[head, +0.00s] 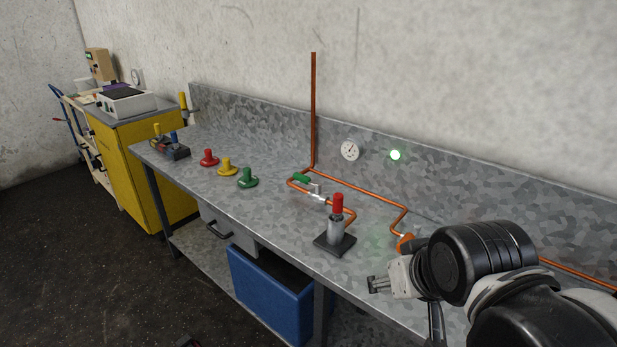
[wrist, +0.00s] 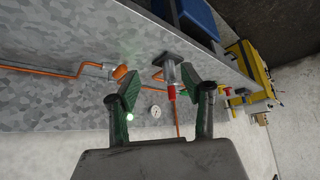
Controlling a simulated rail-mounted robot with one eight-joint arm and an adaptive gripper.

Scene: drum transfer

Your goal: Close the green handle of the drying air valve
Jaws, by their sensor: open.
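The green handle (head: 300,177) sits on the copper pipework at the back middle of the bench in the head view. It is small there, and I cannot tell whether it lies along or across its pipe. My gripper (head: 378,284) is near the bench's front edge, to the right of and nearer than the handle, well apart from it. In the wrist view my gripper (wrist: 160,77) is open, with nothing between its fingers. I cannot make out the green handle clearly in the wrist view.
A red-topped cylinder (head: 336,220) on a dark base stands between my gripper and the green handle. A valve with a pale lever (head: 316,190) and an orange fitting (head: 404,242) are on the pipes. Red (head: 208,158), yellow (head: 227,166) and green (head: 247,178) knobs stand left.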

